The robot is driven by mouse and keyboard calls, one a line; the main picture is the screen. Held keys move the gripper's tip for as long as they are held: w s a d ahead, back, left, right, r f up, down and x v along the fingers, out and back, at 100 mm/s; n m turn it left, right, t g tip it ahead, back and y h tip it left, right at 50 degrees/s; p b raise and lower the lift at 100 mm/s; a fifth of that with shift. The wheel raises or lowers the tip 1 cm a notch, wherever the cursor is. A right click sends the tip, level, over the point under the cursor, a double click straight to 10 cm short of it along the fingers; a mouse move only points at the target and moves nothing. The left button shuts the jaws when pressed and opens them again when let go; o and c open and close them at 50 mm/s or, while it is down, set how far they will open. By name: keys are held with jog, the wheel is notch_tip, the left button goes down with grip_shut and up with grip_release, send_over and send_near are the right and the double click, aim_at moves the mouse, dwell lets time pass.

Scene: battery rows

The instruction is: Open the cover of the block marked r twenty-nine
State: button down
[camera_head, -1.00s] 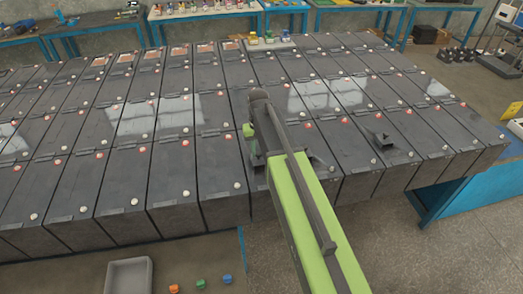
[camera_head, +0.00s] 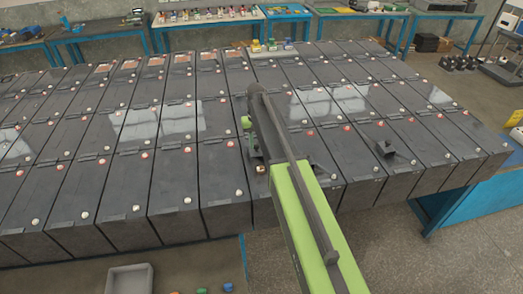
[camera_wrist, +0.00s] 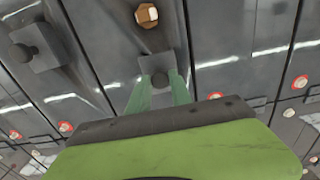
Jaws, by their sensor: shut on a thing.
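My gripper (camera_wrist: 163,96) has green fingers shut on a dark round knob (camera_wrist: 160,79). The knob stands on a small grey cover (camera_wrist: 150,64) on a dark block. A brass, nut-like post with a pale face (camera_wrist: 147,14) is bare just past the cover in the wrist view. In the head view, the brass post (camera_head: 261,169) shows just below my gripper (camera_head: 249,128); my arm hides most of the block there. A second cover with a knob (camera_head: 385,149) sits on a block to the right; it also shows in the wrist view (camera_wrist: 36,50). No block marking is readable.
Dark blocks (camera_head: 120,180) with red and white caps fill a blue-legged bench (camera_head: 440,215) in rows. A grey tray (camera_head: 113,281) lies at the lower left, near small coloured caps (camera_head: 228,287). Open floor lies at the lower right.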

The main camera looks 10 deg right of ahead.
aim_at(256, 146)
jog(key=c, duration=1.1)
grip_release()
jog(key=shift+c, duration=0.2)
jog(key=shift+r, duration=0.1)
notch_tip(256, 146, up, 17)
jog(key=p, duration=1.7)
jog(key=shift+r, duration=0.1)
